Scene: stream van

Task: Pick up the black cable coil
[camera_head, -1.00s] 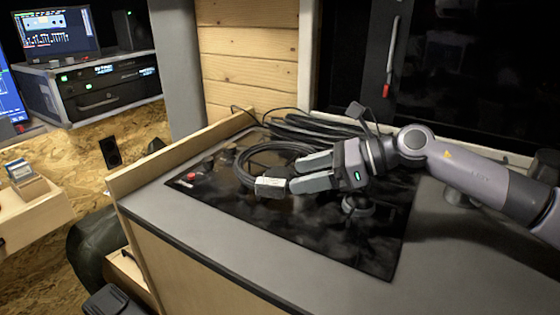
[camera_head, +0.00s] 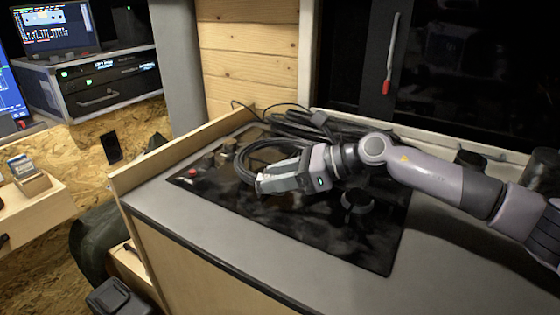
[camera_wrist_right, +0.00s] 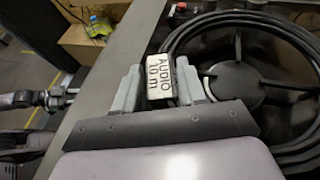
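A black cable coil (camera_head: 243,158) lies on the dark panel of the counter. Its white tag (camera_wrist_right: 160,82), lettered "AUDIO 10 m", shows in the right wrist view. My right gripper (camera_head: 268,181) is low over the near side of the coil in the head view, covering part of it. In the right wrist view its two fingers (camera_wrist_right: 160,85) stand apart on either side of the tag, the right one very close to it. I see no firm grip. A grey jointed part (camera_wrist_right: 45,98), seemingly my left arm, shows small at the left; its fingers are unclear.
Another bundle of black cable (camera_head: 300,124) lies behind the coil, by the back wall. A wooden rim (camera_head: 180,155) bounds the counter's left side. A round black fitting (camera_head: 357,200) stands right of my gripper. The counter's grey front strip (camera_head: 215,255) is clear.

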